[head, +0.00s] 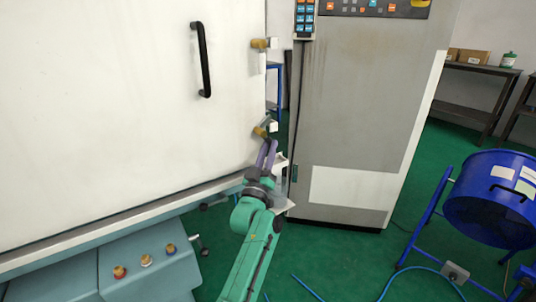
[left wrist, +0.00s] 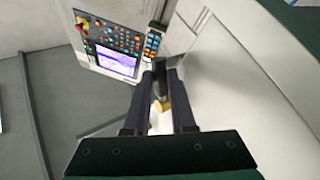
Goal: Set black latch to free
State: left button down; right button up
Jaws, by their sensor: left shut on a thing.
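My left gripper (head: 268,146) reaches up to the lower latch at the right edge of the big white door. The latch's brass-coloured part (head: 260,132) shows just above the fingertips. In the left wrist view my left gripper (left wrist: 159,76) is shut on a dark upright piece, the black latch (left wrist: 159,88), with a brass-coloured part (left wrist: 165,104) beside its lower end. The fingers hide part of the latch, so I cannot tell its exact setting. My right gripper is not in view.
The white door (head: 110,110) carries a black handle (head: 203,60). Another brass-coloured latch part (head: 260,43) sits higher on its edge. A grey cabinet (head: 350,120) stands close on the right. A blue drum fan (head: 490,205) stands on the green floor farther right.

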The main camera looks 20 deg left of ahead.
pick_arm(q)
jog(key=c, duration=0.8)
grip_release()
jog(key=shift+o, duration=0.2)
jog(key=v, duration=1.4)
jog(key=shift+s+f, duration=0.15)
jog(key=shift+s, duration=0.15)
jog(key=shift+c, duration=0.3)
